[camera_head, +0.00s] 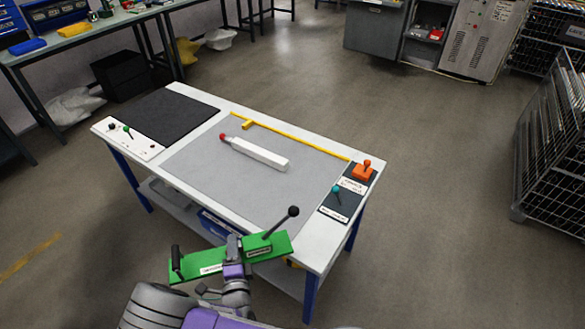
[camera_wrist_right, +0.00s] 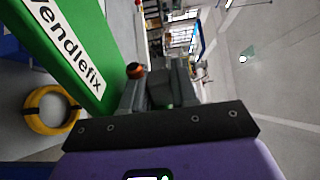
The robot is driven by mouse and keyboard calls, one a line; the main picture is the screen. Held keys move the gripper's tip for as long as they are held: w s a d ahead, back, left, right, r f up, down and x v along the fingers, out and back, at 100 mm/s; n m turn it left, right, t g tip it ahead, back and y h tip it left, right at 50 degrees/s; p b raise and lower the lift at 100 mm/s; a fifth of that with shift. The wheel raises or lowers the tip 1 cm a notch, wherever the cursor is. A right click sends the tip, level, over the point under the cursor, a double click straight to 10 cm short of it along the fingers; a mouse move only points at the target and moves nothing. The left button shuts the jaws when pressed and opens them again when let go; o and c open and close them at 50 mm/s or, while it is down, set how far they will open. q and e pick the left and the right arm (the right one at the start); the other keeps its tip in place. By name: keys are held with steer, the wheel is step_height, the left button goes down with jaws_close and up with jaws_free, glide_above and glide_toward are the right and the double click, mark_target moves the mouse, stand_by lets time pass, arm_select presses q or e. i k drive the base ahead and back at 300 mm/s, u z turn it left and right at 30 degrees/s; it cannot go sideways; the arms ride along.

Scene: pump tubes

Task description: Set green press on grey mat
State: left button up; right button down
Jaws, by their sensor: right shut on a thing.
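The green press (camera_head: 267,246) is a long green bar with a black-knobbed lever, a dark handle at its left end and white labels. My right gripper (camera_head: 234,250) is shut on its middle and holds it at the table's near edge, partly overlapping the table in the picture. In the right wrist view the green press (camera_wrist_right: 68,45) fills the upper left, beside my gripper (camera_wrist_right: 165,88). The grey mat (camera_head: 215,175) lies flat in the middle of the white table. My left gripper is out of view.
A white bar (camera_head: 262,154) with a red tip lies on the grey mat. A yellow T-shaped bar (camera_head: 290,133) runs along the far edge. A dark mat (camera_head: 165,112) and white control panel (camera_head: 127,137) are at left. An orange device (camera_head: 362,172) and teal knob (camera_head: 336,190) are at right.

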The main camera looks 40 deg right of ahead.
mark_target(239, 184)
steer(key=z, duration=0.15)
steer(key=i, duration=1)
